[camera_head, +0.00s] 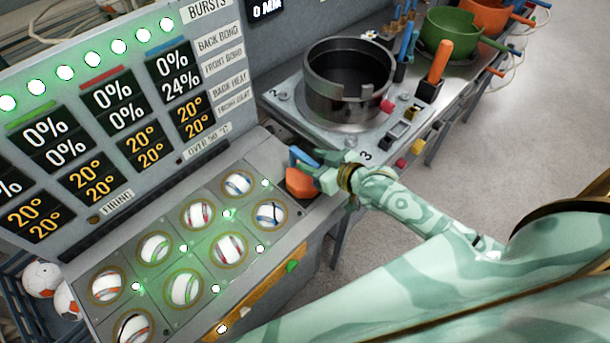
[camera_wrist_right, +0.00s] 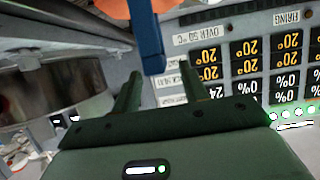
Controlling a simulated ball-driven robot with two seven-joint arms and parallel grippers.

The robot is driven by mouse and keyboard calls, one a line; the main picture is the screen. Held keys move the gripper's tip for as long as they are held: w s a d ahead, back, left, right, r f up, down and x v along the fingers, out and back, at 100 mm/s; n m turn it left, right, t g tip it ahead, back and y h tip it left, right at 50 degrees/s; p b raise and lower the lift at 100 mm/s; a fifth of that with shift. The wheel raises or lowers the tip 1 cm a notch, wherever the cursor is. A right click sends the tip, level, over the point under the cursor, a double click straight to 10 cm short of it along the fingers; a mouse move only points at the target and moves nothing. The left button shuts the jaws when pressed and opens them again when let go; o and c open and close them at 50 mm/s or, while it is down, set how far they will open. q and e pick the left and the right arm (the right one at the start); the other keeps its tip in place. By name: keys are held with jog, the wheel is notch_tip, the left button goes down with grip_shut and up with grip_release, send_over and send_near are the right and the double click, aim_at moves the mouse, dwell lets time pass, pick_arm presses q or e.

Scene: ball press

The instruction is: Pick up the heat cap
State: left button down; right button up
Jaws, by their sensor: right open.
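An orange piece with a blue handle, which looks like the heat cap (camera_head: 300,184), sits at the back right corner of the ball panel, beside the round pot. My right gripper (camera_head: 309,166) is at its blue handle, open. In the right wrist view the blue handle (camera_wrist_right: 147,38) hangs down from the top between the two fingers of the right gripper (camera_wrist_right: 158,82), with orange showing above it. I cannot tell whether a finger touches the handle. My left gripper is not in view.
The ball panel (camera_head: 222,218) holds several white balls in ringed sockets. A display board (camera_head: 110,110) rises behind it. A dark round pot (camera_head: 348,95) stands on a grey plate close to my right gripper. A green bowl (camera_head: 455,30) is farther back. The floor at right is clear.

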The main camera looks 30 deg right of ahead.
aim_at(306, 158)
jog(key=x, duration=0.3)
jog(key=shift+w+f+b, duration=0.3)
jog(key=shift+w, duration=0.05)
jog(key=shift+s, duration=0.1)
jog(key=shift+c, duration=1)
grip_shut()
jog(key=shift+r, duration=0.1)
